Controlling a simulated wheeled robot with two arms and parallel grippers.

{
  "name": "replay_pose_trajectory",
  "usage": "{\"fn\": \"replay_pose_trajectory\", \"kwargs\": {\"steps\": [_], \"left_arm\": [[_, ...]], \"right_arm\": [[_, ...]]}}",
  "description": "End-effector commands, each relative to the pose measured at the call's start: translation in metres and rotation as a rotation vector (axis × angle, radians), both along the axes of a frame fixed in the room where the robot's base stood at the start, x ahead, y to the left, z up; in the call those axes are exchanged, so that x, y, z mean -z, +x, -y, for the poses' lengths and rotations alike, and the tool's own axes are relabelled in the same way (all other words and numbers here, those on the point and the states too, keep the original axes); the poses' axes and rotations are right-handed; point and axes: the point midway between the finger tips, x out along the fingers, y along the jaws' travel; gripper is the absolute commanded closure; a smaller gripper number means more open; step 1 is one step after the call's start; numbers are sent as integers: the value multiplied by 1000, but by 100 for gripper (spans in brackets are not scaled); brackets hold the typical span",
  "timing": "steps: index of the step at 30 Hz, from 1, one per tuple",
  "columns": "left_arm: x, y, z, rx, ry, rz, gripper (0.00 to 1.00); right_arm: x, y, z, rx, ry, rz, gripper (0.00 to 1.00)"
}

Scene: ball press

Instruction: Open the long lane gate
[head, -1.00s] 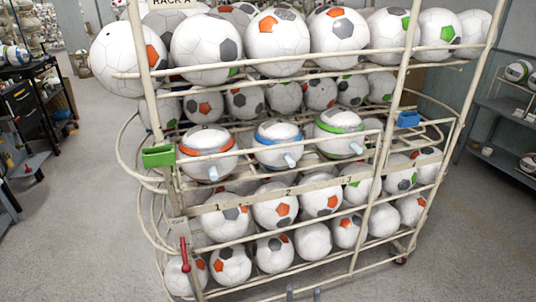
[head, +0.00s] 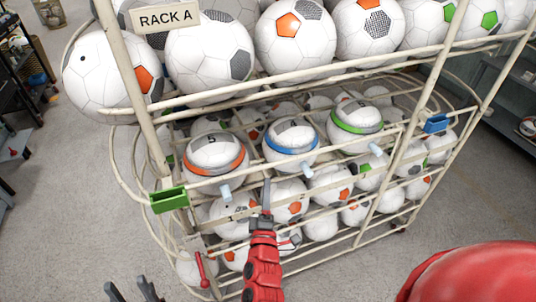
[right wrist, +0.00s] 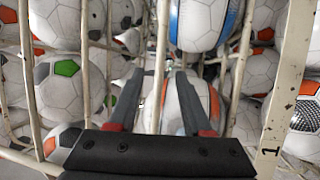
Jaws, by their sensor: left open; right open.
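A cream wire rack (head: 118,55) holds balls in several tiers. A red lever (head: 203,272) hangs at its lower left front corner, below a small pale tag (head: 193,242). I cannot tell for sure which part is the long lane gate. My right gripper (head: 266,192) is open in front of the middle tier, below the blue-banded ball (head: 291,145). In the right wrist view its fingers (right wrist: 158,85) are spread, with a cream rail (right wrist: 161,45) and a white ball showing between them; contact is unclear. My left gripper (head: 136,290) is open and empty at the bottom left, apart from the rack.
An orange-banded ball (head: 215,165) and a green-banded ball (head: 355,125) flank the blue-banded one. A green bin (head: 170,199) and a blue bin (head: 436,123) hang on the rack. Dark shelving (head: 12,75) stands at left. The floor (head: 75,225) left of the rack is clear.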

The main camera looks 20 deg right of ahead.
Motion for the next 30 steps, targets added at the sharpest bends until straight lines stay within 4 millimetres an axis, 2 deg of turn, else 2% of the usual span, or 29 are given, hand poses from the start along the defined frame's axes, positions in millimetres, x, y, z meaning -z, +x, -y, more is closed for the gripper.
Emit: {"fn": "replay_pose_trajectory", "kwargs": {"steps": [1, 6, 12, 19, 29, 30], "left_arm": [[-7, 0, 0, 0, 0, 0, 48], [-20, 0, 0, 0, 0, 0, 48], [-32, 0, 0, 0, 0, 0, 48], [-37, 0, 0, 0, 0, 0, 48], [-37, 0, 0, 0, 0, 0, 48], [-37, 0, 0, 0, 0, 0, 48]], "right_arm": [[-7, 12, 5, 1, -1, 3, 50], [-16, 51, 19, -1, -2, 2, 50], [-22, 86, 34, 1, -2, 5, 50], [-23, 105, 39, -1, 1, 4, 50], [-22, 107, 41, 0, 1, 3, 50], [-22, 106, 41, 0, 1, 3, 58]]}}
